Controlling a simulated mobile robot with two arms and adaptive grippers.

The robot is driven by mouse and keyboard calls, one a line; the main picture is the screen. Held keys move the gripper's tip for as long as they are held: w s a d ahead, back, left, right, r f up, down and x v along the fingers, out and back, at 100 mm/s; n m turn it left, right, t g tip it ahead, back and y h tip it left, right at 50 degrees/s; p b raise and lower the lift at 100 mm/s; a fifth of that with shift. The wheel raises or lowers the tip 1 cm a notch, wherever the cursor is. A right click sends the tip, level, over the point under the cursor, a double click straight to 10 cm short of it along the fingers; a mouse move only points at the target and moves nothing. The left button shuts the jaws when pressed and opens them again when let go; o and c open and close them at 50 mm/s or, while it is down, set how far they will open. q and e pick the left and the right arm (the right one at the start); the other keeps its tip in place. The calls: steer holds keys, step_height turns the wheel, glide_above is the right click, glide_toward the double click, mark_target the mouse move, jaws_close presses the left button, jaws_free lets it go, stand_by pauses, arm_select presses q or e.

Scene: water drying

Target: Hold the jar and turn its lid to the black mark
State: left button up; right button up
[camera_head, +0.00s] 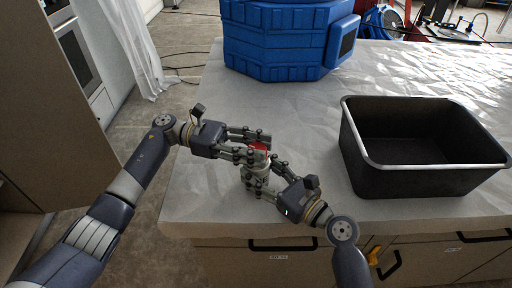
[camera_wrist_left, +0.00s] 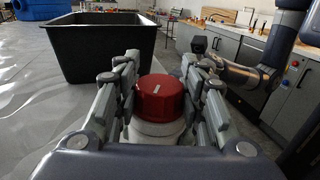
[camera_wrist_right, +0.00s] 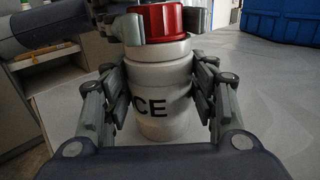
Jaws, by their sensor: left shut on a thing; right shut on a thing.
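The white jar (camera_wrist_right: 158,72) stands upright on the table near its front edge, with black letters reading "CE" visible on its side. Its red lid (camera_wrist_left: 160,97) sits on top and carries a short pale line on its upper face. My left gripper (camera_head: 262,146) is shut on the lid, one finger on each side. My right gripper (camera_head: 258,178) is shut on the jar's body below the lid. In the head view the fingers hide most of the jar, and only part of the lid (camera_head: 258,147) shows. I cannot make out a black mark apart from the lettering.
A black bin with a pale rim (camera_head: 354,143) stands to the right on the grey-white table (camera_head: 300,100). A large blue container (camera_head: 275,45) stands at the back. The table's front edge, with cabinet drawers below, is close to the jar.

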arm_select(q)
steer(key=shift+d+f+m+g+y, duration=0.15)
steer(key=shift+m+g+y, duration=0.55)
steer(key=shift+m+g, duration=0.65)
steer(key=shift+m+g+y, duration=0.25)
steer(key=shift+g+y, duration=0.25)
steer(key=shift+g, duration=0.55)
steer(key=o, duration=1.1)
step_height(320, 180, up, 10)
steer(key=shift+r, duration=0.1)
